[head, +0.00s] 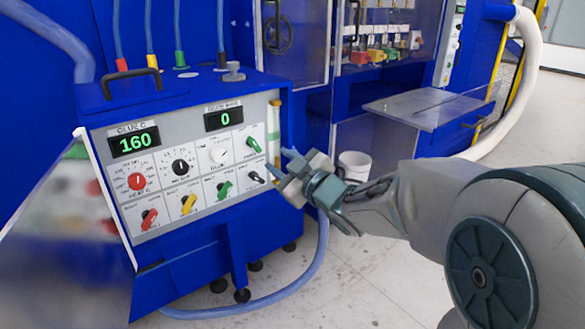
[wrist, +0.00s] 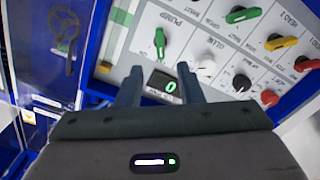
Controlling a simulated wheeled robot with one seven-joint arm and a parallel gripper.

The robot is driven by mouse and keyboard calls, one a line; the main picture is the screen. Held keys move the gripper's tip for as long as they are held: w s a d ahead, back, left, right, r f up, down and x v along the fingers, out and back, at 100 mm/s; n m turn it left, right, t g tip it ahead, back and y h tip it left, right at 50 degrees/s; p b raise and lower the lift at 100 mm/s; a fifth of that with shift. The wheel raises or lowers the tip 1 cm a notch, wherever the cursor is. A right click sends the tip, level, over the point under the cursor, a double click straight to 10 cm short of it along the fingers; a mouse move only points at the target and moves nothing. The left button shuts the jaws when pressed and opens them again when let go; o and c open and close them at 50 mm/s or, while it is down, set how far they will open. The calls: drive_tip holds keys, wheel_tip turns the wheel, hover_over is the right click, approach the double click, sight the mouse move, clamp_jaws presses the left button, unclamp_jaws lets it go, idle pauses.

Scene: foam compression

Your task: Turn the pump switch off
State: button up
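The pump switch is the upper right green knob (head: 253,144) on the machine's control panel. In the wrist view this green knob (wrist: 160,43) lies beside the printed word PUMP, close to a display reading 0. Its handle slants down to the right in the head view. My gripper (head: 280,163) is just right of the panel's edge, with its fingers toward the panel. In the wrist view my gripper (wrist: 159,78) has its two fingers spread, with nothing held. The knob is beyond the fingertips, roughly in line with the gap, and appears apart from them.
A black knob (head: 255,177) sits below the green one, and a white knob (head: 220,155) to its left. More coloured knobs and a display reading 160 (head: 135,142) fill the panel. A white bucket (head: 355,165) and a metal shelf (head: 428,108) are behind my arm.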

drive_tip(key=v, duration=0.4)
drive_tip(key=s+d+r+m+g+h+p, duration=0.2)
drive_tip(key=s+d+m+g+h+p, duration=0.3)
drive_tip(key=d+m+h+p, duration=0.55)
drive_tip(key=s+m+g+p, duration=0.2)
drive_tip(key=s+g+p, duration=0.3)
drive_tip(key=s, duration=1.2)
drive_tip(key=shift+s+m+g+p, duration=0.2)
drive_tip(key=shift+m+g+p, duration=0.2)
drive_tip(key=shift+g, duration=0.7)
